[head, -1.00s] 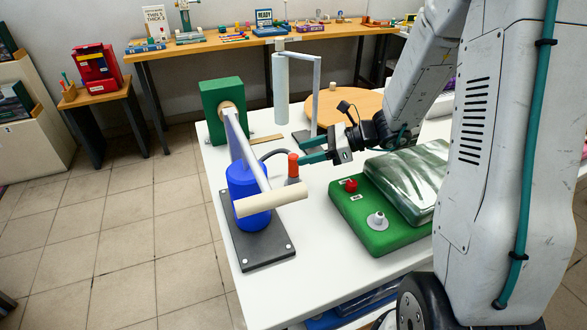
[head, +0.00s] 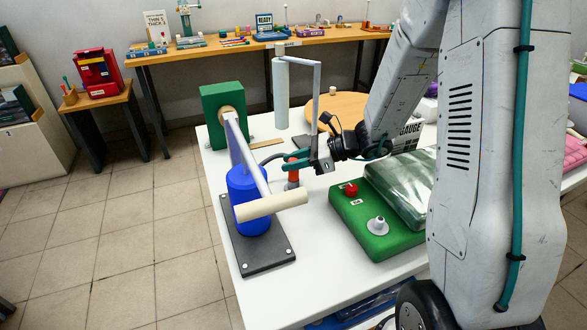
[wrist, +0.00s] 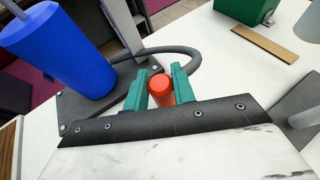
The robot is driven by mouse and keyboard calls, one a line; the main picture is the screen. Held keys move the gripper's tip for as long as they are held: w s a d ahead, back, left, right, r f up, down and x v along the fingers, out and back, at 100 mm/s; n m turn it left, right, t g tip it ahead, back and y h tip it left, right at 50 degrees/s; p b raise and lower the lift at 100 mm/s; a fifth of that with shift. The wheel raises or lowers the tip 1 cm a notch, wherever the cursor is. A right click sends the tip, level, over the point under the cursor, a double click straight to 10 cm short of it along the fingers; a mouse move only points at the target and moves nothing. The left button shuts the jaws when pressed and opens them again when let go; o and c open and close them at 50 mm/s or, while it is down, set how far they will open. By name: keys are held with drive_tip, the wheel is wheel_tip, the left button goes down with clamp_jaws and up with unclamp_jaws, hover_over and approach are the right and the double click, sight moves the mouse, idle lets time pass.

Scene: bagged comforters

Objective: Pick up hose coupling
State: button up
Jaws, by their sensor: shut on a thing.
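The hose coupling (head: 293,177) is an orange-red upright cylinder on the white table, beside the blue cylinder (head: 246,195). A dark hose (wrist: 192,52) curves behind it. My gripper (head: 287,160) has its teal fingers at the coupling's upper part and is shut on it. In the wrist view the round orange top of the coupling (wrist: 160,84) shows between the two fingers (wrist: 161,82). The coupling's lower part is hidden there by my gripper. Whether its base touches the table is hard to tell.
A grey stand with a hanging white roll (head: 280,95) is close behind my gripper. A green box (head: 375,235) with a red knob and a bagged comforter (head: 405,180) are right.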

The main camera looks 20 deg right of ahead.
drive_tip(key=shift+r, duration=0.1)
drive_tip(key=shift+r, duration=0.6)
wheel_tip(320, 180, up, 2)
drive_tip(key=shift+r, duration=0.15)
drive_tip(key=s+d, duration=0.2)
drive_tip(key=d, duration=0.2)
drive_tip(key=s+d, duration=0.3)
drive_tip(key=d, duration=0.1)
drive_tip(key=s+d+r, duration=0.1)
drive_tip(key=s+d, duration=0.1)
drive_tip(key=d, duration=0.2)
drive_tip(key=shift+s+d+r, duration=0.1)
drive_tip(key=shift+s+d, duration=0.1)
drive_tip(key=shift+s, duration=0.15)
drive_tip(key=shift+s+d+r, duration=0.1)
drive_tip(key=shift+s+d, duration=0.3)
drive_tip(key=shift+d, duration=0.2)
